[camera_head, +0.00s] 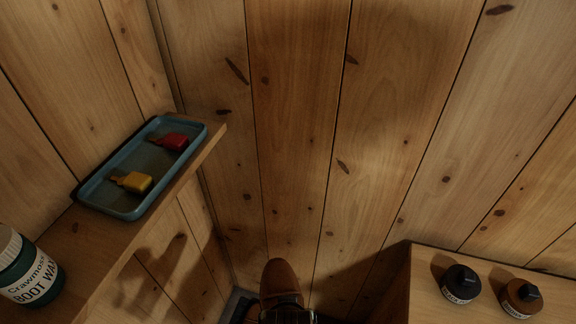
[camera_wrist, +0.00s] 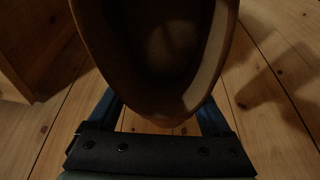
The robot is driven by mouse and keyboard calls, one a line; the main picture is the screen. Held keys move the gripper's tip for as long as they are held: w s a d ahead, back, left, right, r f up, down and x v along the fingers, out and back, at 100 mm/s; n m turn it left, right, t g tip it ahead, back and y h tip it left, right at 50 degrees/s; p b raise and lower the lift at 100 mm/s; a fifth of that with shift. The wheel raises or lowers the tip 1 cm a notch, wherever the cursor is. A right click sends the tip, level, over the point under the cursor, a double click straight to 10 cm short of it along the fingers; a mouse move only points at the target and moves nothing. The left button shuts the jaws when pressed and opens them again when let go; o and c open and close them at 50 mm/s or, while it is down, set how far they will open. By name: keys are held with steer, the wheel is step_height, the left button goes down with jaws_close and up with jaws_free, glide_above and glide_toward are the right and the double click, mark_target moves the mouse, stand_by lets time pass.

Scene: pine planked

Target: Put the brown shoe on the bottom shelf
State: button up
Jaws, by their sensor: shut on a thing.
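The brown shoe (camera_head: 281,277) shows at the bottom middle of the head view, toe pointing up in the picture. In the wrist view the shoe (camera_wrist: 93,40) fills the upper middle, its opening facing the camera. My gripper (camera_wrist: 160,118) is shut on the shoe, with a blue finger at each side of its near end. In the head view my gripper (camera_head: 287,314) is only partly visible at the bottom edge. The bottom shelf cannot be made out for certain in either view.
At left, a wooden shelf (camera_head: 110,262) holds a blue tray (camera_head: 128,205) with a red item (camera_head: 170,141) and a yellow item (camera_head: 133,182), plus a boot wax jar (camera_head: 28,272).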

steer(key=p+v, duration=0.2)
steer(key=v, duration=0.1)
steer(key=w+p+v, duration=0.1)
steer(key=p+v, duration=0.1)
steer(key=v, duration=0.1)
steer(key=shift+r, duration=0.15)
